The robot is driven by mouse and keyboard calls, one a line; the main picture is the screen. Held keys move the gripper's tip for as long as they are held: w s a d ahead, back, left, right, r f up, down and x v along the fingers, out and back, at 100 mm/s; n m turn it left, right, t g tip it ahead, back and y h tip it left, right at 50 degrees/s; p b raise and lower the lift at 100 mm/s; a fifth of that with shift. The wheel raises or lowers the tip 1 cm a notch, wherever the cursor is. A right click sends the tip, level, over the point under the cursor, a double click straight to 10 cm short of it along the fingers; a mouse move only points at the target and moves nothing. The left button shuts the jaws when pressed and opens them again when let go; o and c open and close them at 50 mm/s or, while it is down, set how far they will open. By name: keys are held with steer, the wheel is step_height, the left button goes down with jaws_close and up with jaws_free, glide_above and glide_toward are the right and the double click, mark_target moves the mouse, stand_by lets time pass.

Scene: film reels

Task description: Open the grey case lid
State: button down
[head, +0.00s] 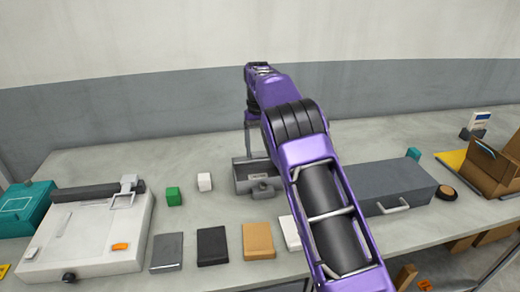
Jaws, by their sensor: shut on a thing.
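A large dark grey box (392,178) with a front handle is at the right. Several flat blocks line the front edge. A white machine (92,235) and teal box (25,207) fill the left.

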stand_by(0.4)
jaws_free()
steer(key=shift+s, duration=0.15)
